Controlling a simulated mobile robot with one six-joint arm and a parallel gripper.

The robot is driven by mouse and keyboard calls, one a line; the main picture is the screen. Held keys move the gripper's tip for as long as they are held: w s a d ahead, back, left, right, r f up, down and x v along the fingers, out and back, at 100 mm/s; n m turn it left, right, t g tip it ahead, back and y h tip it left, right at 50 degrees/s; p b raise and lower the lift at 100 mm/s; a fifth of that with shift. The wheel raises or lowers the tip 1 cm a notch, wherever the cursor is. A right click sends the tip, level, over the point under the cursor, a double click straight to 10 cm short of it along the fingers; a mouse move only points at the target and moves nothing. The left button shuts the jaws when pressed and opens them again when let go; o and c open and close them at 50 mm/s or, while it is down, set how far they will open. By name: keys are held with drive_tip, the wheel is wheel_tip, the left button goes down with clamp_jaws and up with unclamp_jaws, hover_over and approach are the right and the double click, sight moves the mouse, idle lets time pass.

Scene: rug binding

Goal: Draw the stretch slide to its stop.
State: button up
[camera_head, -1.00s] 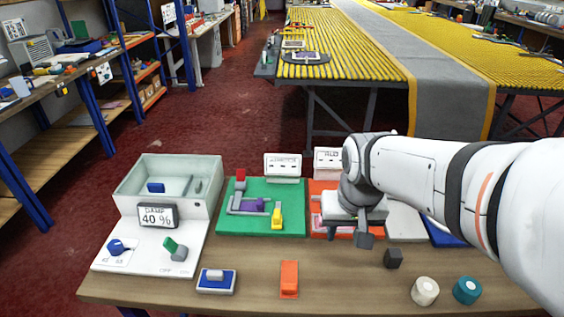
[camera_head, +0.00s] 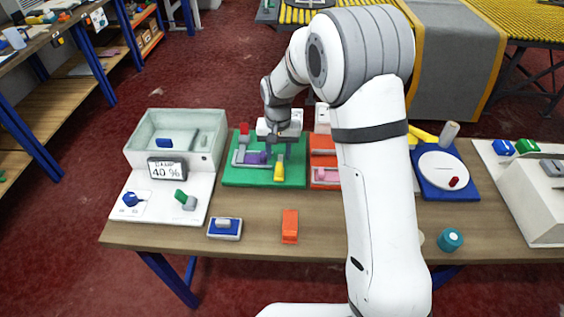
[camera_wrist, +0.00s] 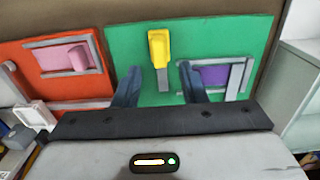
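The green board (camera_head: 240,178) carries a purple block (camera_head: 258,157) in a grey channel, a yellow handle (camera_head: 280,171) and a red block (camera_head: 244,129). I cannot read which part is marked stretch; the sign behind the board is hidden by my arm. My gripper (camera_head: 279,146) is over the board's right part, pointing down. In the wrist view the fingers (camera_wrist: 158,86) are apart and empty. The yellow handle (camera_wrist: 158,46), on a grey bar, lies between and beyond the fingertips. The purple block (camera_wrist: 213,76) is to the right, partly behind a finger.
An orange-red board (camera_head: 322,160) with a pink block (camera_wrist: 80,58) adjoins the green one. A grey tub (camera_head: 146,150) with a display reading 40 % stands left. An orange block (camera_head: 290,227) and a blue-and-white piece (camera_head: 225,233) lie in front. Bare wood is between them.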

sight(279, 166)
wheel_tip(279, 166, down, 6)
drive_tip(key=shift+r+p, duration=0.1)
drive_tip(key=shift+p, duration=0.35)
drive_tip(key=shift+c, duration=0.4)
clamp_jaws()
